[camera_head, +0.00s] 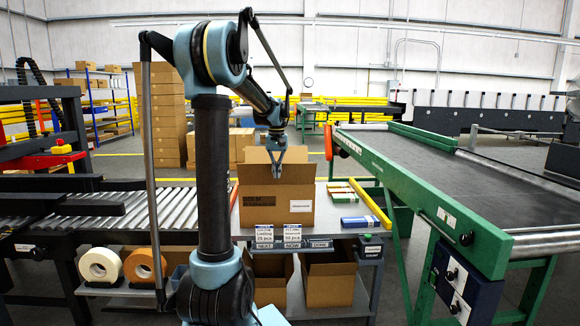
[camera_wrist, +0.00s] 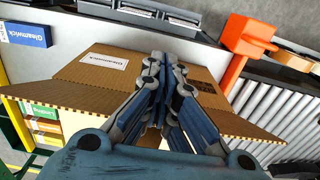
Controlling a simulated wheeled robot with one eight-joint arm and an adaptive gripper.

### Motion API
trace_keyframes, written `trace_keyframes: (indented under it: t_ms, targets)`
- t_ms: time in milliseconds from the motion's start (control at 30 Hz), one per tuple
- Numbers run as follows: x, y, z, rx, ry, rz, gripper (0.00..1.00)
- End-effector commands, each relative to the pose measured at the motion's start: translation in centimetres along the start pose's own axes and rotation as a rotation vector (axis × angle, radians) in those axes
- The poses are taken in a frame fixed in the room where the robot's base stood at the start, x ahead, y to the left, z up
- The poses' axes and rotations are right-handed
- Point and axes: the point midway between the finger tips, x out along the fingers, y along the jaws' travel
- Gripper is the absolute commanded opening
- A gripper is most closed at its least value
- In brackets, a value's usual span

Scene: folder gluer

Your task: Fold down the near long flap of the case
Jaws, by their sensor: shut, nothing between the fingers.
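The brown cardboard case (camera_head: 260,213) stands on the grey table, its printed front with a white label toward me. A cardboard panel (camera_head: 255,157) rises behind its top. In the wrist view the labelled side of the case (camera_wrist: 80,70) shows beyond my fingers, and side flaps spread outward, one at the left (camera_wrist: 30,98) and one at the right (camera_wrist: 245,132). My gripper (camera_head: 276,172) is shut and empty, pointing down over the top of the case. Its fingers (camera_wrist: 163,62) hide the middle of the case. I cannot tell whether they touch the near long flap or its exact angle.
A roller conveyor (camera_head: 178,208) lies left of the case and a green-framed belt conveyor (camera_head: 440,180) to the right. Small coloured boxes (camera_head: 341,197) and a yellow bar (camera_head: 371,204) lie right of the case. An orange post (camera_wrist: 248,38) shows in the wrist view.

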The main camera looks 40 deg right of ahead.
Motion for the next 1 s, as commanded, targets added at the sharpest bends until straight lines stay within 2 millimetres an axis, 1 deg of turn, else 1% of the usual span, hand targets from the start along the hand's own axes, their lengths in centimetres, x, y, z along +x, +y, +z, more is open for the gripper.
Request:
trace_keyframes:
  t_ms: [67,700,833,1000]
  targets:
    - [0.0,0.0,-0.3,0.0,0.0,0.0,0.0]
    - [-0.1,0.1,-6.4,0.0,0.0,0.0,0.0]
    - [-0.1,0.1,-7.2,0.0,0.0,0.0,0.0]
    - [-0.1,0.1,-7.4,0.0,0.0,0.0,0.0]
